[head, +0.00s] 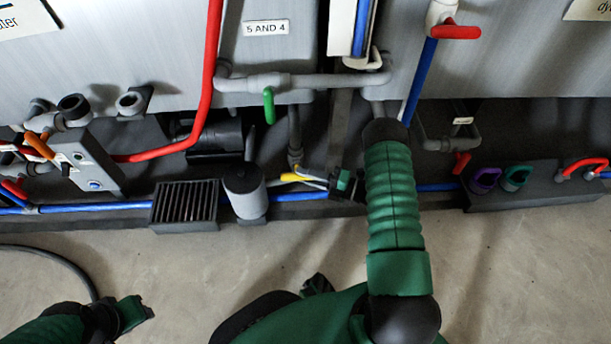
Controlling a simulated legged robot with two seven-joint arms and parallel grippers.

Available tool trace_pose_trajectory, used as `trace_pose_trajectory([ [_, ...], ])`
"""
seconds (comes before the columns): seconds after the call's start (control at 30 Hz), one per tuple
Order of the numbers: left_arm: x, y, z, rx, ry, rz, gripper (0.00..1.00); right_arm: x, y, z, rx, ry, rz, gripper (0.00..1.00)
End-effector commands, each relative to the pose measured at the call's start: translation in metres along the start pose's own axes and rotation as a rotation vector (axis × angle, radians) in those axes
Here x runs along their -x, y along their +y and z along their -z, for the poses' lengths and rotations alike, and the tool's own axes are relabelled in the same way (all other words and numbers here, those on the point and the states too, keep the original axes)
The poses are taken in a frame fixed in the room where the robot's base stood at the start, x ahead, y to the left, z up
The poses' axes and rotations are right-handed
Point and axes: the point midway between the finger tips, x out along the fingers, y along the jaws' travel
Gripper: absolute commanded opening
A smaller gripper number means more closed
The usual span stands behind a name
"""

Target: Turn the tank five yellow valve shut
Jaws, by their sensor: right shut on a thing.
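The yellow valve (290,178) is a small yellow handle low on a grey pipe, beneath the tank box labelled "5 AND 4" (266,28). My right gripper (308,180) reaches it from the right, with its grey fingers shut on the handle. The handle points roughly sideways, and the fingers cover part of it. My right forearm hides the pipes behind it. My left gripper (133,312) is low at the left, above the floor and far from the valve. Whether its fingers are open or shut does not show.
A green-handled valve (269,105) hangs above the yellow one. A grey cylinder (245,190) and a black grille (184,203) stand to its left. A blue pipe (110,206) runs along the base. Red-handled valves (455,31) are at the right.

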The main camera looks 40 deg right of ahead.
Motion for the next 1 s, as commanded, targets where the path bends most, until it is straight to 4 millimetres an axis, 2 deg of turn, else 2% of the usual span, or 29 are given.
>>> trace_pose_trajectory([
  [0.03, -0.001, 0.000, 0.000, 0.000, 0.000, 0.000, 0.36, 0.003, -0.005, 0.002, -0.010, 0.000, 0.008, 0.00],
  [0.4, -0.001, 0.000, 0.000, 0.000, 0.000, 0.000, 0.36, 0.003, -0.005, 0.002, -0.013, 0.000, 0.006, 0.00],
  [0.43, -0.001, 0.000, 0.000, 0.000, 0.000, 0.000, 0.36, 0.003, -0.005, 0.002, -0.013, 0.000, 0.006, 0.23],
  [0.57, -0.001, 0.000, 0.000, 0.000, 0.000, 0.000, 0.36, 0.002, -0.004, 0.002, -0.010, -0.001, 0.003, 0.40],
  [0.87, 0.000, 0.000, 0.000, 0.000, 0.000, 0.000, 0.36, 0.001, -0.001, 0.001, -0.006, -0.001, -0.002, 0.42],
  [1.0, 0.009, 0.000, 0.002, 0.000, 0.000, 0.000, 0.36, 0.014, 0.002, 0.000, -0.006, -0.002, -0.002, 0.42],
])
